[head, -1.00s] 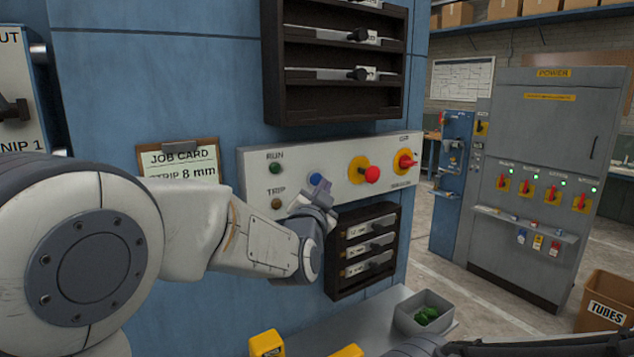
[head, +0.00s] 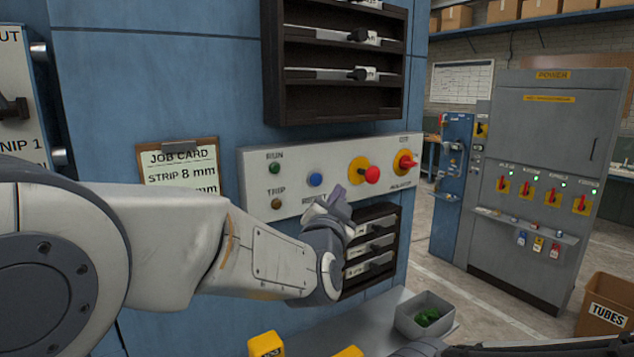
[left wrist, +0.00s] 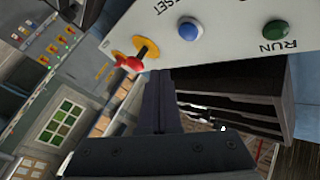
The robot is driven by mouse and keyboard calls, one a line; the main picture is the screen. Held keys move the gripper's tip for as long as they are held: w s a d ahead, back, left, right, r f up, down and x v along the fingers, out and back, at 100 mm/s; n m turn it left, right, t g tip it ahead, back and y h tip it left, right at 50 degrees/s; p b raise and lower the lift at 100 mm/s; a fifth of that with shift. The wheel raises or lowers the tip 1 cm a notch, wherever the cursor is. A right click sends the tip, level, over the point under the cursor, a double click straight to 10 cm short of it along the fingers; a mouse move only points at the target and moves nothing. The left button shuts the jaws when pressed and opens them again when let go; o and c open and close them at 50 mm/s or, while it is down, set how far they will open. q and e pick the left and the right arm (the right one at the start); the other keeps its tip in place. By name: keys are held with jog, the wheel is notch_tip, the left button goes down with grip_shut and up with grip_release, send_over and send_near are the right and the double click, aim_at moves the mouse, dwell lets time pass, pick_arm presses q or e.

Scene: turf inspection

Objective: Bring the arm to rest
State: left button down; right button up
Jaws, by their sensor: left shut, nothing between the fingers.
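My left arm comes in from the left in the head view, and its gripper (head: 334,202) is in front of the lower edge of the white control panel (head: 225,0) of the blue machine. The fingers are shut and empty, pointing up and to the right. In the left wrist view the closed fingers (left wrist: 160,105) point toward the panel's lower edge.
A dark rack of labelled drawers (head: 388,222) is right behind the gripper. A grey bin (head: 410,318) with green pieces stands on the ledge below. A job card (head: 180,165) hangs left. A grey power cabinet (head: 545,130) and a tubes box (head: 607,312) stand at right.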

pick_arm(q)
jog(key=s+d+f+g+h+b, duration=0.25)
jog(key=s+f+g, duration=0.25)
jog(key=s+f, duration=0.3)
jog(key=s+d+f+g+h+b, duration=0.1)
jog(key=s+d+f+g, duration=0.2)
jog(key=s+f+g, duration=0.5)
jog(key=s+a+f+g+y, duration=0.1)
jog(key=s+a+f+g, duration=0.1)
jog(key=s+f, duration=0.3)
jog(key=s+a+f+n+g+y+b, duration=0.1)
jog(key=s+a+f+g+y, duration=0.1)
jog(key=s+a+f, duration=0.3)
jog(key=s+a+f+n+g+y+b, duration=0.1)
jog(key=s+f, duration=0.4)
jog(key=s, duration=0.6)
jog(key=a+g+y, duration=0.1)
jog(key=a, duration=0.1)
jog(key=shift+a+f, duration=0.25)
jog(key=shift+a, duration=0.1)
jog(key=shift+s+y, duration=0.1)
jog(key=shift+y, duration=0.15)
